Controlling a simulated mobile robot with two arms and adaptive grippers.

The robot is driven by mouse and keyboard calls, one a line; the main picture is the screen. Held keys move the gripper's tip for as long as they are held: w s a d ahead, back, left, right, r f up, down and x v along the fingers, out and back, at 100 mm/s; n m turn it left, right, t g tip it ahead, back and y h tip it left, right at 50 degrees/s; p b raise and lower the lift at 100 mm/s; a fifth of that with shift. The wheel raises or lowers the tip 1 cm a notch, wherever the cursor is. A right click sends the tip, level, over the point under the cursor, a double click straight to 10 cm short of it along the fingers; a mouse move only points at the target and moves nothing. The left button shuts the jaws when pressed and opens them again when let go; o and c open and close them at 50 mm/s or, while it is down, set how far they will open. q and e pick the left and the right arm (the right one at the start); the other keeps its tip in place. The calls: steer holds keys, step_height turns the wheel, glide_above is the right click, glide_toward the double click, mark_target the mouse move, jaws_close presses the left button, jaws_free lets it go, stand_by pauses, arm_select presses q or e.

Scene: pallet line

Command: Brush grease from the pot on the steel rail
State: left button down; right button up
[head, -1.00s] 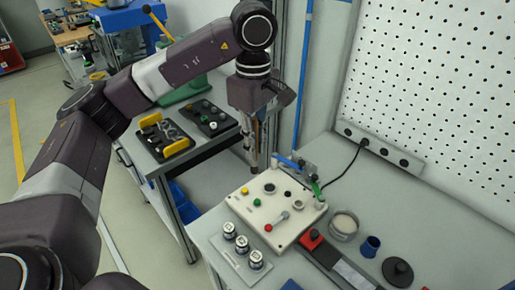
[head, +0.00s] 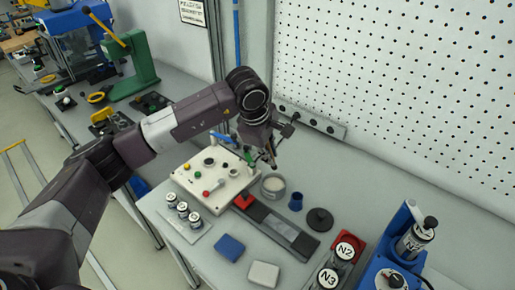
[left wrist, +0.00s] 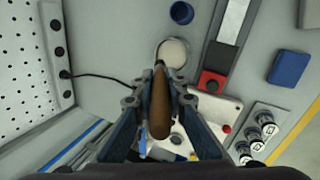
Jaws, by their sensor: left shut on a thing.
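My left gripper (head: 271,157) is shut on a brush with a brown wooden handle (left wrist: 160,108), and the handle stands up between the fingers in the left wrist view. The grease pot (head: 273,185), a round tub with pale contents, is on the bench just below the gripper. It also shows in the left wrist view (left wrist: 174,50), just beyond the brush end. I cannot tell whether the bristles touch the grease. My right gripper is not in view.
A white control box (head: 213,204) stands left of the pot. A blue cup (head: 296,201) and a black round lid (head: 320,219) are close to the pot. Blue (head: 230,248) and white (head: 264,274) pads lie in front.

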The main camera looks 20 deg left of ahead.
arm_select(q)
steer(key=shift+d+f, duration=0.15)
steer(key=shift+d, duration=0.05)
steer(key=shift+w+f, duration=0.1)
steer(key=shift+f, duration=0.35)
steer(key=shift+a+f+b, duration=0.2)
steer(key=shift+f+b, duration=0.2)
steer(key=shift+f, duration=0.3)
steer(key=shift+d+f+b, duration=0.1)
steer(key=shift+f+b, duration=0.45)
steer(key=shift+f, duration=1.35)
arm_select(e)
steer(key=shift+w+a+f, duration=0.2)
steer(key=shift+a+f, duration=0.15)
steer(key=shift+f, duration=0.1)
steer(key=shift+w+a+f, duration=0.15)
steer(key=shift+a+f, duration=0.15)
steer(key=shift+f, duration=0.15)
arm_select(q)
steer(key=shift+f, duration=0.15)
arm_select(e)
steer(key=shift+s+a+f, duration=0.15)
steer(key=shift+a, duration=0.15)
arm_select(q)
steer(key=shift+f+b, duration=0.3)
steer(key=shift+b, duration=0.15)
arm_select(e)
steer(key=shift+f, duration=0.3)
